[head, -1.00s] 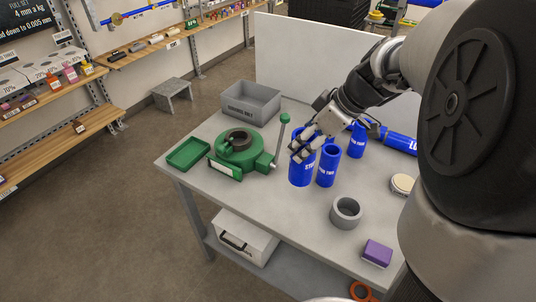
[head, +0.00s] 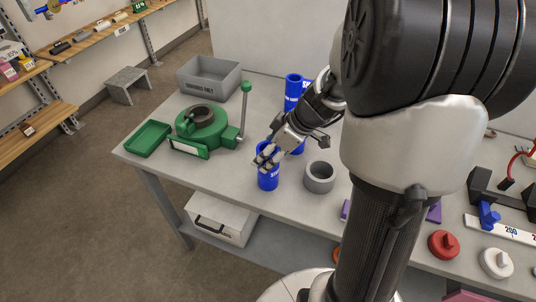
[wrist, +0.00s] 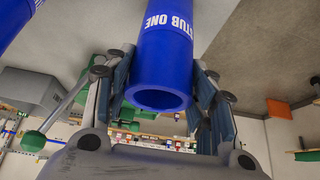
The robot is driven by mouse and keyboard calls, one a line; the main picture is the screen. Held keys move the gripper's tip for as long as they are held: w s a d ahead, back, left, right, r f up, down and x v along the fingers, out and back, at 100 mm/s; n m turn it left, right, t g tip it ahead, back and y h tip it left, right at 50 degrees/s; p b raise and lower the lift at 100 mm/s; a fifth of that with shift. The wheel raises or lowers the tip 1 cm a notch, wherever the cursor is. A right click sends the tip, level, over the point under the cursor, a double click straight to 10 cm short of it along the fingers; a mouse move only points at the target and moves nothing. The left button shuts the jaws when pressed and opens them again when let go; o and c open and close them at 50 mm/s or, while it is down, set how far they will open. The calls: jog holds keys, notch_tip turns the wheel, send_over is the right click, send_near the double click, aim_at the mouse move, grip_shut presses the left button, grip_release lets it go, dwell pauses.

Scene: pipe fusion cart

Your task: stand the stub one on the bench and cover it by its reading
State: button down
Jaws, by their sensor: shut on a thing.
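The blue tube labelled STUB ONE (wrist: 165,50) is between the fingers of my gripper (wrist: 160,95) in the wrist view, its open end facing the camera. In the head view, my gripper (head: 267,160) is shut on stub one (head: 268,180) near the bench's front edge. The stub is upright; I cannot tell whether its base touches the bench (head: 235,178). Two other blue tubes stand behind my gripper: a taller one (head: 292,92) and one partly hidden (head: 297,146). A blue tube (wrist: 20,15) also shows in the wrist view's corner.
A grey ring (head: 320,178) sits right of the stub. A green clamp device (head: 203,128) with an upright lever, a green tray (head: 149,139) and a grey bin (head: 210,78) are to the left. Red (head: 444,244) and white (head: 496,262) caps lie at right.

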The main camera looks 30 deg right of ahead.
jog(key=shift+r, duration=0.15)
jog(key=shift+f, duration=0.25)
jog(key=c, duration=0.7)
grip_release()
jog(key=shift+r, duration=0.1)
jog(key=p+v, duration=0.3)
jog(key=v, duration=0.9)
jog(key=shift+r, duration=0.15)
